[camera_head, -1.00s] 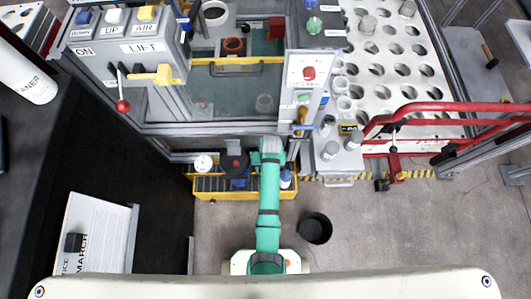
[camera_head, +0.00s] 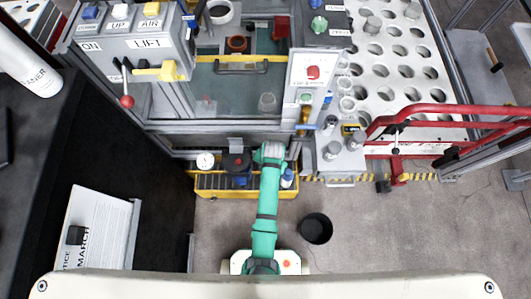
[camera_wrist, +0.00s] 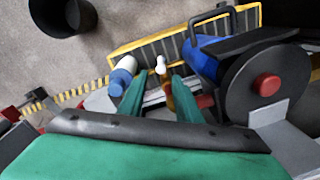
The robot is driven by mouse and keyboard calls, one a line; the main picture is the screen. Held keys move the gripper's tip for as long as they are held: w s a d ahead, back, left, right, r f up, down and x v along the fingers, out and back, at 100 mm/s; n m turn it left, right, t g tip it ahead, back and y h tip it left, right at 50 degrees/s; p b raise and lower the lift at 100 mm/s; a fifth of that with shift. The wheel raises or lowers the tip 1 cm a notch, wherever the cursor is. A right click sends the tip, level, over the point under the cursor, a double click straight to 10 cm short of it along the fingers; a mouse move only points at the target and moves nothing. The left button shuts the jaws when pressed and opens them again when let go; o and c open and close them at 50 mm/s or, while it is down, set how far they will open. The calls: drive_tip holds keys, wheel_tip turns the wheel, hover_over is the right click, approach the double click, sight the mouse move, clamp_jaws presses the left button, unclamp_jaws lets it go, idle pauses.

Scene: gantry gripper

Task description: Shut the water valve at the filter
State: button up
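My gripper (camera_head: 270,152) is at the front of the machine, over the yellow-edged tray. The wrist view shows its two green fingers (camera_wrist: 160,92) apart, with no object clearly held. A small blue bar (camera_head: 307,127), possibly the water valve's handle, lies crosswise below the red-button panel, to the right of my gripper and apart from it. A grey cylinder (camera_head: 329,124) stands right of it; I cannot tell if it is the filter. In the wrist view, a blue-and-white bottle (camera_wrist: 123,74) is beyond the left finger. The valve is not clearly identifiable in the wrist view.
The yellow-edged tray (camera_head: 203,193) holds a gauge (camera_head: 205,160) and a dark round part with a red knob (camera_head: 239,160). A red rail (camera_head: 450,108) is at right. A black bucket (camera_head: 316,228) stands on the floor. Floor at lower right is clear.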

drive_tip(key=shift+m, duration=0.6)
drive_tip(key=shift+a+f, duration=0.1)
drive_tip(key=shift+f, duration=0.1)
drive_tip(key=f, duration=1)
drive_tip(key=shift+w+a+f, duration=0.2)
drive_tip(key=shift+w+a, duration=0.05)
drive_tip(key=shift+a, duration=0.1)
